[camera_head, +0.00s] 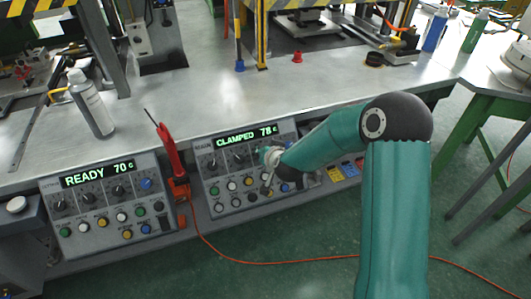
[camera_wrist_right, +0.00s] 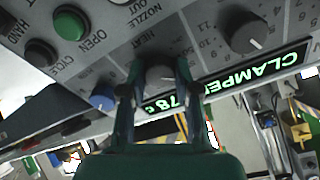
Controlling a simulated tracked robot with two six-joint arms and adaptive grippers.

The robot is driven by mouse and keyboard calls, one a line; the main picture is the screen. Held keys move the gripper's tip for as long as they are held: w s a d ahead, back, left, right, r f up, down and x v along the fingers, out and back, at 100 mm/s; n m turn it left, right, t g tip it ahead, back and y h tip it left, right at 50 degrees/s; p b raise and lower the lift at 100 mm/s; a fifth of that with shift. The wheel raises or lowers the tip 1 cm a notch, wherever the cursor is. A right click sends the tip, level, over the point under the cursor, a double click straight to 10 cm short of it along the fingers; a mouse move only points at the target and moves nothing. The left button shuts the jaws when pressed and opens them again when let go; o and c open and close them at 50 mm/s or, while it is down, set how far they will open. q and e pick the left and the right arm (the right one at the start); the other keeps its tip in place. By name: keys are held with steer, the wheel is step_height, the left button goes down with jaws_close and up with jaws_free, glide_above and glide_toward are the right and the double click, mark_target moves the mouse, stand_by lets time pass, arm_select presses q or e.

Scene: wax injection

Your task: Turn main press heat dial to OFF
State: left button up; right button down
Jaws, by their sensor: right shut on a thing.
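The right-hand control panel (camera_head: 226,195) has a green display (camera_head: 246,135) reading CLAMPED 78 C. It also shows upside down in the right wrist view (camera_wrist_right: 120,60). There the heat dial (camera_wrist_right: 160,74), a grey knob by the HEAT label, sits between the two fingers of my right gripper (camera_wrist_right: 160,80). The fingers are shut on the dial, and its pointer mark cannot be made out. In the head view my right gripper (camera_head: 268,156) reaches the panel's upper right and covers the heat dial. My left gripper is not in view.
Another dark dial (camera_wrist_right: 248,37) and a blue knob (camera_wrist_right: 103,97) flank the gripper. A left panel (camera_head: 105,205) reads READY 70 C. A red tool (camera_head: 169,152) stands between the panels. A spray can (camera_head: 91,104) stands on the bench. An orange cable (camera_head: 270,262) crosses the floor.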

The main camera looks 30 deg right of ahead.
steer(key=n, duration=0.6)
steer(key=shift+s+a+f+n+y, duration=0.1)
steer(key=shift+s+f+n+y, duration=0.05)
steer(key=shift+f+n+y, duration=0.2)
steer(key=n, duration=0.7)
steer(key=shift+y+p, duration=0.25)
steer(key=shift+p, duration=0.05)
steer(key=c, duration=0.8)
jaws_free()
steer(key=shift+r, duration=0.1)
steer(key=shift+c, duration=0.2)
steer(key=shift+r, duration=0.1)
steer(key=shift+s+r, duration=0.3)
steer(key=shift+r, duration=0.1)
steer(key=v, duration=1)
steer(key=shift+s, duration=0.5)
